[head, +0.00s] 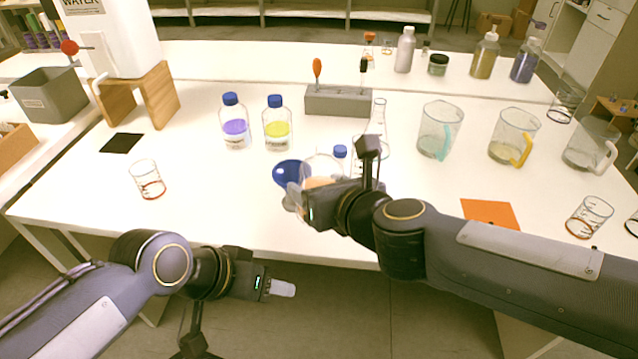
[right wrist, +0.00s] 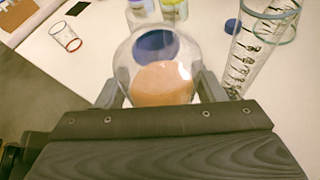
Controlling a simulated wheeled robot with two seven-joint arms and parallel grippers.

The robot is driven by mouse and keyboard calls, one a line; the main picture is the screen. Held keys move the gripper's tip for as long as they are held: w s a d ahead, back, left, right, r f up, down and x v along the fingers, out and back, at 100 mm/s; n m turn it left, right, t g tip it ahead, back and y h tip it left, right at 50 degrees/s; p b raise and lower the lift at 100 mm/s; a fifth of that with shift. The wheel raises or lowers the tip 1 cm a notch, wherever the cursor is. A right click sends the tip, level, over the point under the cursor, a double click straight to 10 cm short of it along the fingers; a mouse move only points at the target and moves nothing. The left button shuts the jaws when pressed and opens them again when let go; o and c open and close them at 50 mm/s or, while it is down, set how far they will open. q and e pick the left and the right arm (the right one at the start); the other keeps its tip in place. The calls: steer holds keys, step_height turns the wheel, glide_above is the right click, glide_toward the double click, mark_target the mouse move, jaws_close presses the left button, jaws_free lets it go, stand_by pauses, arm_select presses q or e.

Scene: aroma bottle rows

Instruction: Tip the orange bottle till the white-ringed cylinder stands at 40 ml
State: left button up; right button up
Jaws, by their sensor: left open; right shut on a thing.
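My right gripper (head: 312,207) is shut on a round clear bottle (head: 322,166) with orange liquid in its lower part. The bottle also shows in the right wrist view (right wrist: 163,80), held above the table; its exact tilt is hard to tell. To the right of it in the wrist view stands a tall clear graduated cylinder (right wrist: 262,48) with a pale rim. Its ring colour is not clearly white and its level cannot be read. In the head view my right gripper and arm hide most of that area. My left gripper (head: 280,288) is open and empty, in front of the table edge.
Bottles with purple (head: 236,130) and yellow (head: 277,128) liquid stand behind. Jugs (head: 437,130) stand right. A red-ringed beaker (head: 148,180) stands left, with clear table around it.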

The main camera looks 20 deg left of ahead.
mark_target(322, 146)
steer(key=shift+w+d+r+m+g+y+p, duration=0.2)
steer(key=shift+w+r+m+g+y+p, duration=0.15)
steer(key=shift+m+g+p, duration=0.45)
stand_by(0.4)
steer(key=shift+m, duration=0.5)
steer(key=shift+w+d+r+p, duration=0.1)
steer(key=shift+w+r+p, duration=0.05)
steer(key=shift+r+p, duration=1.65)
steer(key=shift+w+r+p, duration=0.1)
steer(key=shift+r+p, duration=1.45)
steer(key=shift+p, duration=0.4)
stand_by(0.7)
steer(key=shift+w+d+r+m+g+y+p, duration=0.1)
steer(key=shift+w+r+m+g+y+p, duration=0.15)
steer(key=shift+r+p, duration=0.35)
steer(key=shift+d+r+m+g+y+p, duration=0.1)
steer(key=shift+r+m+g+p, duration=0.25)
steer(key=shift+p, duration=0.4)
stand_by(0.5)
